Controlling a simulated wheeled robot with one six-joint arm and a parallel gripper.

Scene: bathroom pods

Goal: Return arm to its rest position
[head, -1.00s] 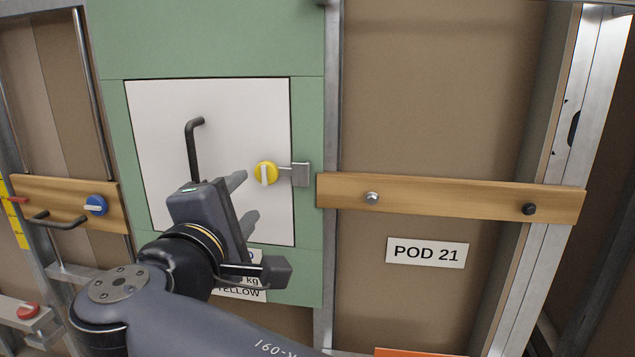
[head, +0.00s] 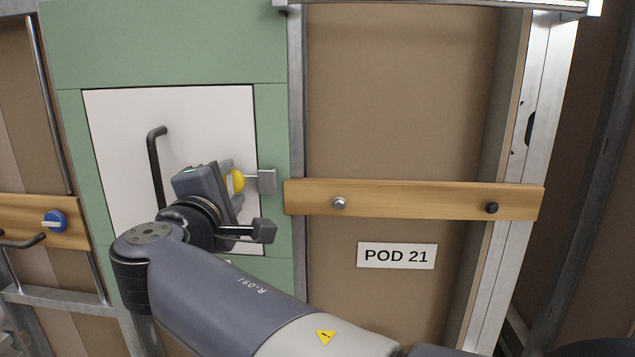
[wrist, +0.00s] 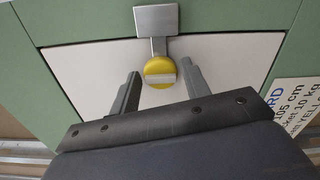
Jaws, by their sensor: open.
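My gripper (wrist: 162,95) is open in the wrist view, its two fingers apart with nothing between them. The yellow knob (wrist: 159,70) with a pale bar across it lies just beyond the fingertips; I cannot tell whether they touch it. In the head view my arm (head: 220,270) reaches in from the bottom right. My gripper (head: 228,178) is in front of the white panel door (head: 115,120), partly hiding the yellow knob (head: 237,181).
A dark handle (head: 155,165) stands out from the door left of my gripper. A metal latch plate (head: 267,181) is beside the knob. A wooden rail (head: 415,200) with two pegs crosses the right bay above the POD 21 sign (head: 397,256). A blue knob (head: 55,221) is at left.

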